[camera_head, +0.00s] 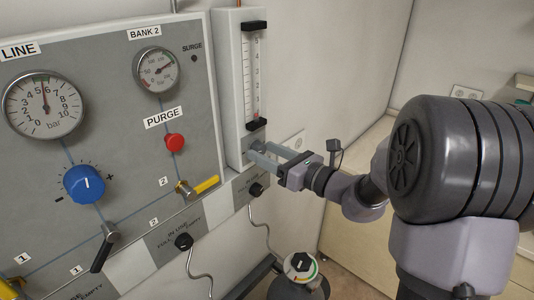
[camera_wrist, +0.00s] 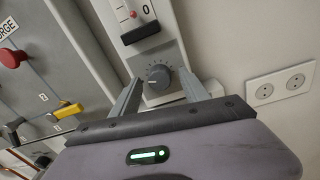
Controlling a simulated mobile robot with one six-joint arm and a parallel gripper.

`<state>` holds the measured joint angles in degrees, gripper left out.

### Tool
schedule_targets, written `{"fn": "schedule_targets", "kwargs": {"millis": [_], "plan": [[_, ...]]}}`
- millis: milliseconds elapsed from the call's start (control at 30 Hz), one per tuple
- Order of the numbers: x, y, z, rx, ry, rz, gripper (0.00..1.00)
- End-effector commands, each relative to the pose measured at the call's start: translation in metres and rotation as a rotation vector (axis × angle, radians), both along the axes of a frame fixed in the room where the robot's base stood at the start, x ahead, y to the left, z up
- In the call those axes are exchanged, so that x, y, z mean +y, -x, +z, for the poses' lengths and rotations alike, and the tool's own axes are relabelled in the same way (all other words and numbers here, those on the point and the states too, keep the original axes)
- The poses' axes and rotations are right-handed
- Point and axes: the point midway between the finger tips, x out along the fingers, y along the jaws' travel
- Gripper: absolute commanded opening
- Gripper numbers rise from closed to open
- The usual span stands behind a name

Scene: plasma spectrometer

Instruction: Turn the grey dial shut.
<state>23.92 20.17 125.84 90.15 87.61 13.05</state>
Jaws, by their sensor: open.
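The grey dial (camera_wrist: 158,77) is a small round knob with a white pointer mark. It sits on the lower face of the flow meter, below its glass tube, with scale marks around it. In the wrist view, the pointer mark faces left. My gripper (camera_wrist: 157,84) is open, with one finger on each side of the dial in the picture. I cannot tell whether the fingers touch it. In the head view, my gripper (camera_head: 259,151) reaches in from the right to the flow meter's bottom, and its fingers largely hide the dial.
The flow meter (camera_head: 234,80) stands right of a grey panel (camera_head: 105,80) with gauges, a blue knob (camera_head: 84,184), a red purge button (camera_head: 174,142) and a yellow-handled valve (camera_head: 205,185). A wall socket (camera_wrist: 280,85) is to the right. A gas cylinder (camera_head: 300,268) stands below.

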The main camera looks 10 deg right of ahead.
Motion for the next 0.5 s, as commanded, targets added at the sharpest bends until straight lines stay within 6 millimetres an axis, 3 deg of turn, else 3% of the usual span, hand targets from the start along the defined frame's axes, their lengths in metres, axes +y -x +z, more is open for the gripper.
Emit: {"fn": "schedule_targets", "kwargs": {"millis": [167,400,500], "plan": [[-0.0001,0.0002,0.0001,0.0,0.0,0.0,0.51],[-0.0002,0.0003,0.0,0.0,0.0,0.0,0.04],[-0.0002,0.0003,0.0,-0.001,0.001,0.0,0.0]]}}
